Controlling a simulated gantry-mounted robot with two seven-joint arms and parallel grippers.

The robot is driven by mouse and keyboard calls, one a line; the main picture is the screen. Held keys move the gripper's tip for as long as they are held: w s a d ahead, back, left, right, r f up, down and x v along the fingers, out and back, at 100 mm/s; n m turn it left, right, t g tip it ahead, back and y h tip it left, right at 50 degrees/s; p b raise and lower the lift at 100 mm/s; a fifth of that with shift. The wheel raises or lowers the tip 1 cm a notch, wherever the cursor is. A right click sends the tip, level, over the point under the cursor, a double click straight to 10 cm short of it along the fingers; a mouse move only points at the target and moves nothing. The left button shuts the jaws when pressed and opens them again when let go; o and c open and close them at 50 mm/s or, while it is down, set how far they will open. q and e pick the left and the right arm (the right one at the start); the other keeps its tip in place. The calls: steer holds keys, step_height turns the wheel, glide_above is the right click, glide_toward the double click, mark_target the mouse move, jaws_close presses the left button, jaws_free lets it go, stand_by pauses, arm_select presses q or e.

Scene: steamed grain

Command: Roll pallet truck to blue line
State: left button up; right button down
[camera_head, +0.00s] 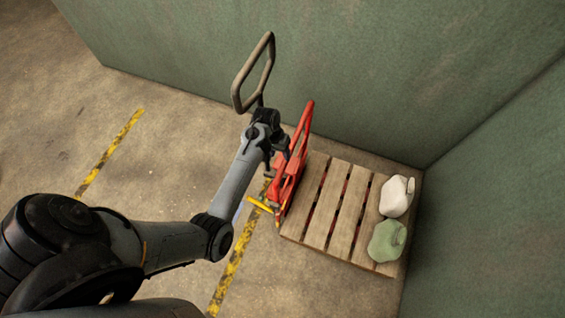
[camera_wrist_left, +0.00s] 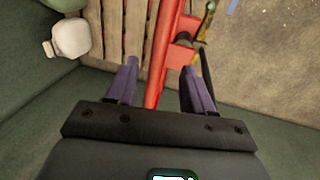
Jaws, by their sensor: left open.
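The red pallet truck (camera_head: 287,185) stands at the left edge of a wooden pallet (camera_head: 333,205), with red showing between its slats. A grey loop handle (camera_head: 238,88) rises above it, partly behind my left arm. My left gripper (camera_head: 280,152) is at the truck's red upright. In the left wrist view, the open fingers (camera_wrist_left: 160,70) sit on either side of the red bar (camera_wrist_left: 160,60); contact cannot be told. A small blue strip (camera_head: 238,212) on the floor shows beside my arm and is mostly hidden. My right gripper is not in view.
Green walls (camera_head: 330,60) close off the back and right. Yellow-black floor lines (camera_head: 110,152) run left of the truck, where the floor is open.

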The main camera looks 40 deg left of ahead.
mark_target(283, 164)
arm_select(q)
steer(key=f, duration=0.2)
steer(key=d+f, duration=0.1)
steer(key=f, duration=0.2)
steer(key=f+b, duration=0.1)
steer(key=f, duration=0.1)
steer(key=shift+w+d+f, duration=0.15)
steer(key=shift+w+f, duration=0.05)
steer(key=shift+w, duration=0.05)
jaws_close()
